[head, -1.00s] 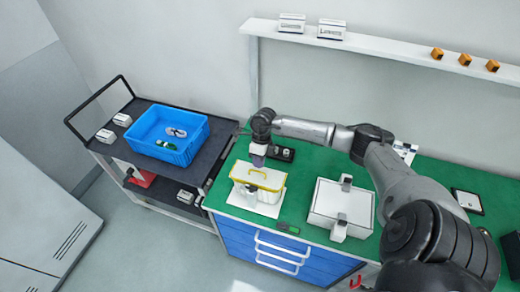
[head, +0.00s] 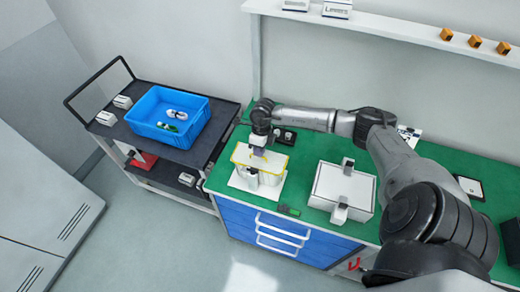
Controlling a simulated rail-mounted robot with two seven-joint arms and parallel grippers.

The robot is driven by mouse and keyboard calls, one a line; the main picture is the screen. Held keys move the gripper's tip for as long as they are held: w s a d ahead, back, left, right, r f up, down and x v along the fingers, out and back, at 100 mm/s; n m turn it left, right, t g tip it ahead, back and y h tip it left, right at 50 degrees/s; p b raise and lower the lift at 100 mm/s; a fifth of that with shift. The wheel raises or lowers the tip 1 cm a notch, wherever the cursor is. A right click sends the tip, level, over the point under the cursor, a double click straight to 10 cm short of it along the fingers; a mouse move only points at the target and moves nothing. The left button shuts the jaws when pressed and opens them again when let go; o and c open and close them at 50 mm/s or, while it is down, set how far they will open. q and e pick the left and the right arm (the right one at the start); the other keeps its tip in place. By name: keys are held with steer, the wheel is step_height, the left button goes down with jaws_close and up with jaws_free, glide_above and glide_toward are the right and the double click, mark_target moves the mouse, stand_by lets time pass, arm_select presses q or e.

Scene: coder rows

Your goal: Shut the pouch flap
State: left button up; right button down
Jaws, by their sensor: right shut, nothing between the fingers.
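The pouch (head: 262,178) is a pale pouch with a yellow rim, upright in a white stand (head: 243,184) on the green bench top. My right gripper (head: 258,152) comes down from above at the pouch's top, at the back half of the yellow edge. It is shut with nothing in it. Whether its fingertips touch the flap I cannot tell at this size. The gripper and wrist hide part of the pouch's back edge. My left gripper is not in view.
A white box with grey clamps (head: 342,191) stands right of the pouch. A black holder (head: 285,136) sits behind it, and a small green-black device (head: 289,211) lies in front. A cart with a blue bin (head: 168,122) stands left. A shelf (head: 390,35) runs above the bench.

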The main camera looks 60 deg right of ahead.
steer(key=shift+s+a+f, duration=0.1)
steer(key=shift+s+f, duration=0.05)
steer(key=shift+f, duration=0.4)
steer(key=shift+r, duration=0.1)
steer(key=shift+a+r+p, duration=0.1)
steer(key=shift+r+p, duration=0.35)
steer(key=shift+r, duration=0.1)
steer(key=shift+a+r, duration=0.15)
steer(key=shift+r, duration=0.1)
steer(key=p+v, duration=0.2)
steer(key=v, duration=0.1)
steer(key=shift+r, duration=0.3)
steer(key=a+r+b+v, duration=0.1)
steer(key=a+b+v, duration=0.1)
steer(key=v, duration=0.8)
glide_above(260, 159)
steer(key=d, duration=0.2)
steer(key=shift+w+f, duration=0.3)
steer(key=shift+f, duration=0.15)
